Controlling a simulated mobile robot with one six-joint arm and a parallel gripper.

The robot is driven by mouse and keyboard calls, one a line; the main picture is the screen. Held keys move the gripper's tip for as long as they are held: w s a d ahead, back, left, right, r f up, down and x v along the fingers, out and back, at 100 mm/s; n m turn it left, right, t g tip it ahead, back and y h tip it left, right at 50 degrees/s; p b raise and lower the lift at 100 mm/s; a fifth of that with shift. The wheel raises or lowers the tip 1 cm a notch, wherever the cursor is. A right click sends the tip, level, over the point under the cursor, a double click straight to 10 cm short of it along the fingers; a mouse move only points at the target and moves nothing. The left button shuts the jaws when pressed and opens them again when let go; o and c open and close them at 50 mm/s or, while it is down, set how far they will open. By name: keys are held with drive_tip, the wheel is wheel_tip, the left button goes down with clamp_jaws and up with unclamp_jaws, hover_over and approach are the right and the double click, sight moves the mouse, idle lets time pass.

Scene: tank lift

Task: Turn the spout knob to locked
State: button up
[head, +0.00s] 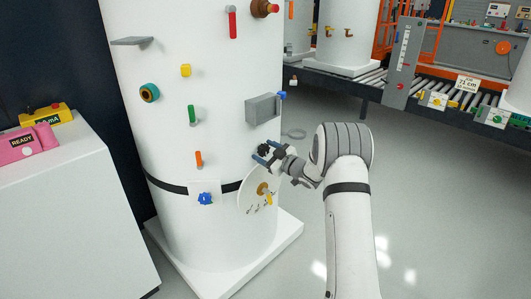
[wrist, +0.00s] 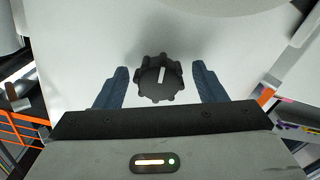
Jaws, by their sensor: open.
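The black lobed knob (wrist: 160,80) with a white pointer line is on the white tank (wrist: 90,40). It sits between the two blue fingers of my gripper (wrist: 162,87) in the wrist view, with a gap on each side. My gripper is open and does not touch the knob there. In the head view my gripper (head: 264,156) is at the right front of the tank (head: 160,120), with the dark knob (head: 264,149) between its fingers. The white pointer points roughly up in the wrist view. No locked mark is readable near it.
Below my gripper is a round dial plate (head: 249,197) with a yellow pointer. A grey box (head: 263,108) juts out above it. A blue knob (head: 205,198) and an orange handle (head: 198,158) are to the left. A roller conveyor (head: 390,88) stands behind; the floor at right is clear.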

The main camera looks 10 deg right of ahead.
drive_tip(key=v, duration=0.7)
drive_tip(key=shift+s+d+p, duration=0.25)
drive_tip(key=shift+p, duration=0.15)
wheel_tip(320, 180, up, 14)
drive_tip(key=s+d+m+h+p, duration=0.1)
drive_tip(key=s+m+h+p, duration=0.25)
drive_tip(key=h+p, duration=0.3)
drive_tip(key=s+d+r+m+g+h+p, duration=0.1)
drive_tip(key=s+r+m+g+h+p, duration=0.3)
drive_tip(key=s+r, duration=0.35)
drive_tip(key=s+a+r+m+g+p, duration=0.1)
drive_tip(key=s+a+r+g+p, duration=0.1)
drive_tip(key=s, duration=0.9)
drive_tip(key=s+a+r+m+g+p, duration=0.1)
drive_tip(key=s+a+r+g+p, duration=0.1)
drive_tip(key=s, duration=0.9)
drive_tip(key=s+a+r+m+g+p, duration=0.2)
drive_tip(key=s+g+p, duration=0.2)
drive_tip(key=s, duration=0.7)
drive_tip(key=shift+a+p, duration=0.3)
drive_tip(key=shift+p, duration=0.2)
drive_tip(key=shift+w+r, duration=0.1)
